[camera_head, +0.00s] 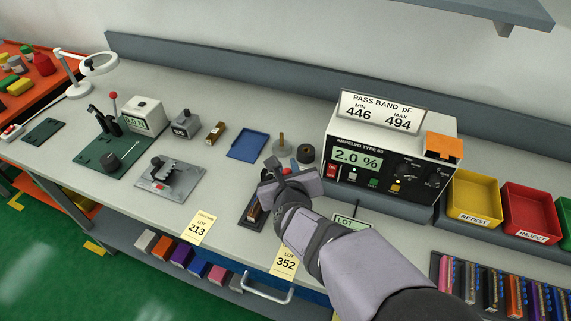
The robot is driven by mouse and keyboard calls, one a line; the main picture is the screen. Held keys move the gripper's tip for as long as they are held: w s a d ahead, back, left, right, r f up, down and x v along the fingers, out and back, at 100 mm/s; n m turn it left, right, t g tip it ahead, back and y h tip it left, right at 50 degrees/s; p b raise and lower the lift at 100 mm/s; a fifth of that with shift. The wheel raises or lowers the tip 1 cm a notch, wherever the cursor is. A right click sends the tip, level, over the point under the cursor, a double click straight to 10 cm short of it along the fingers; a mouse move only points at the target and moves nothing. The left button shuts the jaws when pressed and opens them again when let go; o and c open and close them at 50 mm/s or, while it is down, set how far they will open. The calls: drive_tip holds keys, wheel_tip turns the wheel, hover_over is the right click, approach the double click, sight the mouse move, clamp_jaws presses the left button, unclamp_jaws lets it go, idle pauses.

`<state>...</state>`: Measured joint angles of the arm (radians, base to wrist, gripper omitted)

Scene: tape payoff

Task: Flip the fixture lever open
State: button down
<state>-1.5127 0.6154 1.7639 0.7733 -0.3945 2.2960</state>
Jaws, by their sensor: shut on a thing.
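My gripper (274,178) reaches in from the lower right over a small dark fixture (250,212) in front of the tester. A brown piece shows on the fixture beside my gripper. My gripper is shut on the fixture lever, which is mostly hidden by the fingers and wrist. I cannot tell the lever's angle. A small red and blue part (292,165) shows just behind the fingers.
The tester (384,165) stands close behind and right of my gripper, reading 2.0 %. A spool post (282,145) and a dark roll (306,153) stand just behind. A blue tray (247,144) lies to the left. Lot cards (197,228) lie along the front edge.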

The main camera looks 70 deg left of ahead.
drive_tip(key=shift+w+a+r+g+h+p, duration=0.25)
drive_tip(key=shift+w+g+h+p, duration=0.25)
drive_tip(key=shift+p, duration=1.5)
drive_tip(key=h+p, duration=0.1)
drive_tip(key=p, duration=0.4)
drive_tip(key=shift+a+m+g, duration=0.2)
drive_tip(key=shift+m+g, duration=0.1)
drive_tip(key=shift+p, duration=0.9)
drive_tip(key=h+p, duration=0.1)
drive_tip(key=p, duration=0.2)
drive_tip(key=shift+w+a+f+g+p, duration=0.1)
drive_tip(key=shift+w+a+g+p, duration=0.05)
drive_tip(key=shift+g+p, duration=0.25)
drive_tip(key=shift+f+p, duration=0.3)
drive_tip(key=shift+p, duration=0.65)
drive_tip(key=shift+f, duration=0.1)
drive_tip(key=c, duration=1.8)
unclamp_jaws()
drive_tip(key=shift+o, duration=0.2)
